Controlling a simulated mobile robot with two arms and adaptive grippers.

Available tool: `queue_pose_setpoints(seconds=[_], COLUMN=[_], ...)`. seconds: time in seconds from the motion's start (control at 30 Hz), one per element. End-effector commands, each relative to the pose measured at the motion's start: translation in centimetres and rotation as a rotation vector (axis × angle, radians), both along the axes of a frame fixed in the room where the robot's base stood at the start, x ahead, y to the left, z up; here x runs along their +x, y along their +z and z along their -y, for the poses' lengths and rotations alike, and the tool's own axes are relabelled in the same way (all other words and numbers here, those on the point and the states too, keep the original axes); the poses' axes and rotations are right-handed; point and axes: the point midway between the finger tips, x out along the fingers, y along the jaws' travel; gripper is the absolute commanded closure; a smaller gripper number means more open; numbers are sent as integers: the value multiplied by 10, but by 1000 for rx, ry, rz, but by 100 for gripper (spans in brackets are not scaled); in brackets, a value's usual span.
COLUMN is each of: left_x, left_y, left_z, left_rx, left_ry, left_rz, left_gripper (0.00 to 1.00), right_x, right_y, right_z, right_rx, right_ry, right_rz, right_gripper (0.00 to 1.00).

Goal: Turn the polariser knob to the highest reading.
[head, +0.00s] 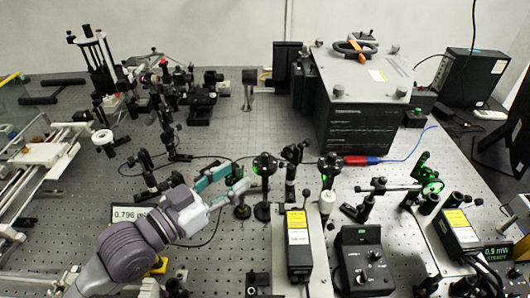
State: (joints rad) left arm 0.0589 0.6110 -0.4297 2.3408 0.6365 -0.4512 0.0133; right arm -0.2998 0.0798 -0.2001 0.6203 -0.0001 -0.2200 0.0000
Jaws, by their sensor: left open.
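My left gripper (237,179) reaches in from the lower left, with its teal fingers apart and pointing right. No object shows between the fingers. Just right of the fingertips stands a dark round optic mount (265,165) with a green glow on a post. A similar round mount (330,166) stands further right. I cannot tell which part is the polariser knob. A display (127,214) left of my arm reads about 0.796 mW, its right end covered by my arm. Another display (497,252) at the right reads 0.9 mW, STEADY. My right gripper is not in view.
Posts and mounts crowd the perforated bench (235,262). Two black boxes with yellow labels (298,245) (460,228) and a black control box (364,262) stand near the front. A large black instrument (365,125) fills the back right. Bare bench shows behind the gripper.

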Motion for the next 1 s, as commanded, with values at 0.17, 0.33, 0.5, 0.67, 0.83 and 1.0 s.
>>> queue_pose_setpoints(seconds=[0.17,0.33,0.5,0.67,0.83,1.0], left_x=[28,50,62,66,66,66], left_y=[5,3,1,0,0,0], left_z=[30,52,64,68,68,68], left_rx=[-4,-1,0,1,1,1], left_ry=[-2,-2,-2,-2,-2,-2], left_rz=[-1,1,0,1,1,1], left_gripper=[56,56,56,56,56,76], right_x=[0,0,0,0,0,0], right_y=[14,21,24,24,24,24], right_z=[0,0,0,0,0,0], right_rx=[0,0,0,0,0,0], right_ry=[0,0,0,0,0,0], right_rz=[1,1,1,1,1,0], right_gripper=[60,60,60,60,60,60])
